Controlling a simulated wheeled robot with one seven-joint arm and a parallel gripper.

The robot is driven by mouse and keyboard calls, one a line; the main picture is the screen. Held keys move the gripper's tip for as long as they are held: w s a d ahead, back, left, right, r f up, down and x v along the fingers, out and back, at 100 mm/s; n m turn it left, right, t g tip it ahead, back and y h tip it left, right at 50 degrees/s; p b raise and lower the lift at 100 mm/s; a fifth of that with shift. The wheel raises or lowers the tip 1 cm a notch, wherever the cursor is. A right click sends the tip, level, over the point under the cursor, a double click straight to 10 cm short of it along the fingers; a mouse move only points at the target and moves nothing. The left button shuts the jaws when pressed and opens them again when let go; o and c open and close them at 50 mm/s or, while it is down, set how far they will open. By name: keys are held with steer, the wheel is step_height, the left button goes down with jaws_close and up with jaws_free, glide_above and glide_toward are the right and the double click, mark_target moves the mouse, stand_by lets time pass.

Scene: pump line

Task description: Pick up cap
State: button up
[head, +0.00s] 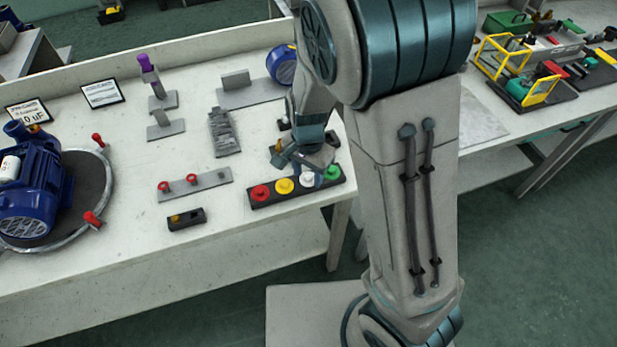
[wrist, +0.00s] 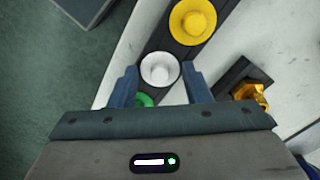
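Several coloured caps sit in a row on a black strip (head: 259,204) near the table's front edge: a red cap (head: 261,192), a yellow cap (head: 285,186), a white cap (head: 307,179) and a green cap (head: 333,172). My gripper (wrist: 159,73) is open and points down over the white cap. In the wrist view the white cap (wrist: 160,69) lies between the two fingers, with no clear contact. The yellow cap (wrist: 193,20) is beyond it. The green cap (wrist: 144,100) is mostly hidden by my gripper.
A brass-coloured part (wrist: 250,95) in a dark holder lies right of the strip in the wrist view. A grey plate with red knobs (head: 194,184) and a small black block (head: 187,218) stand left of the strip. A blue pump (head: 33,185) is at far left.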

steer(key=c, duration=0.5)
steer(key=shift+c, duration=0.2)
steer(key=shift+r, duration=0.1)
jaws_close()
